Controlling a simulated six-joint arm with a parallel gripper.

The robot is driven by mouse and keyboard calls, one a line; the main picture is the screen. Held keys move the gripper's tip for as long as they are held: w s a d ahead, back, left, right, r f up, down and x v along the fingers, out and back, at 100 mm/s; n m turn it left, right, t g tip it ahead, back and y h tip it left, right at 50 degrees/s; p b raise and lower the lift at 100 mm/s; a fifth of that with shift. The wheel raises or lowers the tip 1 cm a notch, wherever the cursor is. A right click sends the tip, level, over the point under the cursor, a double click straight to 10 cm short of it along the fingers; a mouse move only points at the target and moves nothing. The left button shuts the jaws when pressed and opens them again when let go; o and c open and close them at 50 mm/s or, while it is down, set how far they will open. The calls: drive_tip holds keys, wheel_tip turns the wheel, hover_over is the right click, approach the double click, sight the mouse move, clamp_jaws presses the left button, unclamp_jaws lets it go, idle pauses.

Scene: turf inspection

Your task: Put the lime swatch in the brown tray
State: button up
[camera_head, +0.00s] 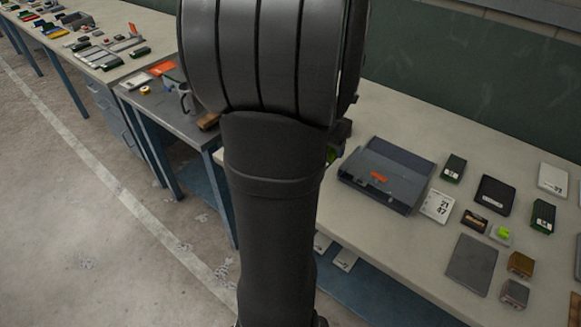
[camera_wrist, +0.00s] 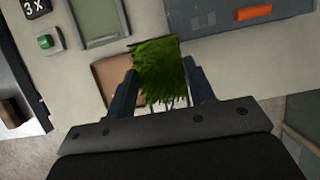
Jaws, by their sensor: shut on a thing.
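My gripper (camera_wrist: 161,80) is shut on the lime swatch (camera_wrist: 157,62), a tufted green piece of turf, in the wrist view. A flat brown patch that looks like the brown tray (camera_wrist: 108,75) lies on the pale bench below, partly covered by the swatch and fingers. The swatch looks to be above the tray; the height gap is hard to tell.
A grey case with an orange part (camera_head: 385,172) stands on the bench right of my arm; its orange part (camera_wrist: 253,13) shows in the wrist view. A green button (camera_wrist: 46,42) and a framed green panel (camera_wrist: 97,20) lie left. Several boxes and cards crowd the bench's right.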

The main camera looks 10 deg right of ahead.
drive_tip(key=w+a+f, duration=0.2)
drive_tip(key=a, duration=0.1)
drive_tip(key=w+a+f, duration=0.2)
drive_tip(key=a, duration=0.1)
drive_tip(key=w+a+f, duration=0.3)
drive_tip(key=shift+a, duration=0.15)
drive_tip(key=shift+f, duration=2.05)
drive_tip(key=o, duration=0.6)
drive_tip(key=shift+f, duration=0.15)
drive_tip(key=shift+o, duration=0.6)
drive_tip(key=shift+r, duration=0.3)
drive_tip(key=v, duration=1.1)
drive_tip(key=shift+s+r, duration=0.15)
drive_tip(key=shift+r, duration=0.2)
drive_tip(key=shift+a, duration=0.1)
